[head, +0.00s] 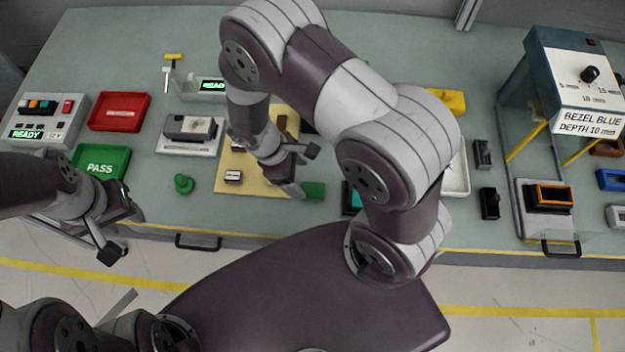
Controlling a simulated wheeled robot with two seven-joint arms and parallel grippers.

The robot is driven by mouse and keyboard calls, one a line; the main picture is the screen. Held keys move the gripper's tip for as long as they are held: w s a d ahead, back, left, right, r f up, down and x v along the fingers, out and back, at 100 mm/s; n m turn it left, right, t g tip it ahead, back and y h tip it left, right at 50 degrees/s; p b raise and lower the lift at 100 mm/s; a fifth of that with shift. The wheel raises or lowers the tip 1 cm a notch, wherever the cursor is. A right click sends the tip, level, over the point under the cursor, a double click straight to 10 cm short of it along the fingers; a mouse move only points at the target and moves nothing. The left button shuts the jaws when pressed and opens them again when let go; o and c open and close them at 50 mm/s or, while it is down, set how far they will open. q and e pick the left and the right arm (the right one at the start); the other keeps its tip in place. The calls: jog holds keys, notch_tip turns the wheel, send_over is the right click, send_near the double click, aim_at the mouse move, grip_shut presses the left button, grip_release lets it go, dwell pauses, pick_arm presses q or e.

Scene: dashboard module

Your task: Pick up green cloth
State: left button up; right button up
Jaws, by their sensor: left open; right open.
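The green cloth (315,190) appears as a small flat green patch on the grey-green bench, near its front edge. It lies just right of the yellow board. My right gripper (302,170) is open and empty over the board's right side, with its lower finger close to the cloth's left edge. I cannot tell whether that finger touches the cloth or is above it. My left gripper (124,235) is open and empty in front of the bench at the left, far from the cloth.
My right arm hides the bench's middle. A yellow board (258,184) carries small parts. A green knob (183,184), green PASS tray (101,160), red tray (119,111) and grey fixture (190,133) stand left. A bezel press (577,85) stands right.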

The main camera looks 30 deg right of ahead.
aim_at(312, 189)
jog(key=shift+x, duration=1.05)
jog(key=p+x, duration=0.1)
jog(key=x, duration=0.4)
jog(key=shift+f, duration=0.15)
jog(key=c, duration=1.1)
